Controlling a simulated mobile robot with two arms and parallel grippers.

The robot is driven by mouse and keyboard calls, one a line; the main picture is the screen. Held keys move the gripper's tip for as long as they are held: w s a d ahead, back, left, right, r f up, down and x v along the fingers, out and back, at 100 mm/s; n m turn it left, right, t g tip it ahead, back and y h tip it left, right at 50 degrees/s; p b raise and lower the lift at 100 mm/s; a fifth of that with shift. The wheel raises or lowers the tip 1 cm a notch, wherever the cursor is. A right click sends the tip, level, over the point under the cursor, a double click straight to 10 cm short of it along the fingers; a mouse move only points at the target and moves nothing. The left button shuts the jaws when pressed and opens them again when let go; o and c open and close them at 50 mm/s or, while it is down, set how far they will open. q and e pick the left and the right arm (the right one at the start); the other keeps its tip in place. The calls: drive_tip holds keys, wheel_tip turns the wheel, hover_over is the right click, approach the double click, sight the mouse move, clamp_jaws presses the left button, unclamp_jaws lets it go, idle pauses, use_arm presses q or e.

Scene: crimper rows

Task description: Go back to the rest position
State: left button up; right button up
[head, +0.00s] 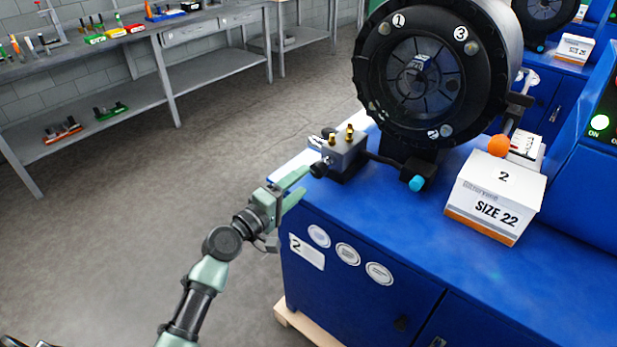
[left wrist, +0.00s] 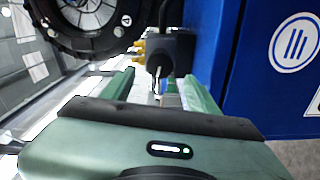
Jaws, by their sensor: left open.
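My left gripper (head: 297,187) is at the left front corner of the blue crimper cabinet (head: 350,225), its green fingers pointing toward the machine. In the left wrist view its fingers (left wrist: 158,92) stand apart, with a small metal block with brass fittings (left wrist: 140,50) and a dark part just beyond them. I cannot tell whether the fingers touch that part. The same metal block (head: 345,150) sits on the cabinet top in the head view. My right gripper is in neither view.
The round black crimper head (head: 430,75) stands on the cabinet. A white SIZE 22 box (head: 497,195) and an orange knob (head: 499,146) are to its right. A grey workbench (head: 100,55) with several tools is at the upper left. The floor (head: 120,230) between is clear.

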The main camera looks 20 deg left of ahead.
use_arm(q)
drive_tip(key=shift+s+a, duration=0.15)
drive_tip(key=shift+s, duration=0.3)
